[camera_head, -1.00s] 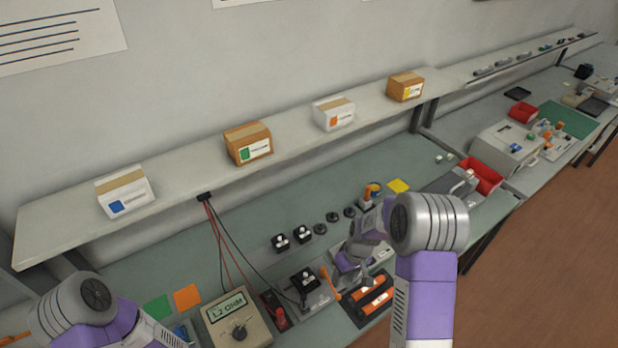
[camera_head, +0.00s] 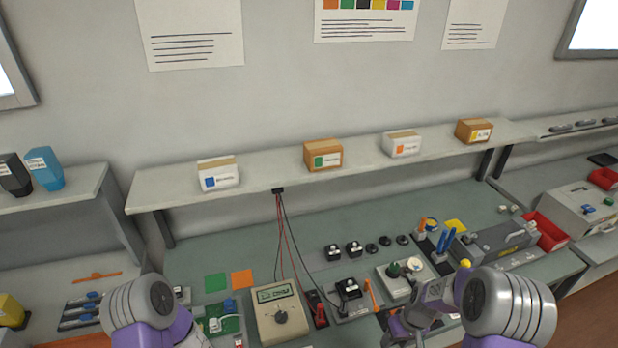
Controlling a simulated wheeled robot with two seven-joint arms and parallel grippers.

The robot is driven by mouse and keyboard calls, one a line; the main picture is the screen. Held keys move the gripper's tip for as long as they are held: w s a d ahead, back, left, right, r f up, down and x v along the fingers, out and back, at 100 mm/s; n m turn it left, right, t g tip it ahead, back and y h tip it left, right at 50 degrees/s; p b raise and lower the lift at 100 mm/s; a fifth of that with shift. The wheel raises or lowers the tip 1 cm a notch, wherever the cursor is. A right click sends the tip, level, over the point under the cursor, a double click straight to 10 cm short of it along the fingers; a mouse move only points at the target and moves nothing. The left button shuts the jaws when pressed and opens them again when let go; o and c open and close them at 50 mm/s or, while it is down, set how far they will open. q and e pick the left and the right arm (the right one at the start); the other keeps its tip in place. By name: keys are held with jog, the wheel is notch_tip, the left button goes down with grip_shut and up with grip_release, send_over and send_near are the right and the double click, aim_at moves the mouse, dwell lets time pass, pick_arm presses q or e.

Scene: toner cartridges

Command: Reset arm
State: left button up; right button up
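My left arm enters at the lower left in the head view; only a grey joint and purple link show, and its gripper is out of the picture. My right arm enters at the lower right, with a large grey joint and a purple-grey link reaching left over the front of the workbench (camera_head: 190,262). Its far end is cut off by the bottom edge, and no fingertips show. I cannot see whether either gripper holds anything.
A meter (camera_head: 281,313) with red and black leads stands on the bench. A black-topped device (camera_head: 349,295) and a grey unit with knobs (camera_head: 392,283) stand right of it. A shelf (camera_head: 260,197) behind carries several boxes. A red bin (camera_head: 545,232) is at right.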

pick_arm(q)
notch_tip(320, 180, down, 13)
jog(key=w+b, duration=0.1)
jog(key=b, duration=1.1)
pick_arm(e)
jog(key=s+a+f+m, duration=0.1)
jog(key=s+a+f, duration=0.3)
jog(key=f, duration=0.3)
jog(key=s+a+f+m+y, duration=0.1)
jog(key=s+a+f, duration=0.4)
jog(key=f, duration=0.3)
jog(key=s+a+f+m+y, duration=0.1)
jog(key=s+a+f+m, duration=0.1)
jog(key=s+a+f, duration=0.3)
notch_tip(320, 180, down, 3)
jog(key=shift+f+t, duration=0.2)
jog(key=shift+t, duration=0.2)
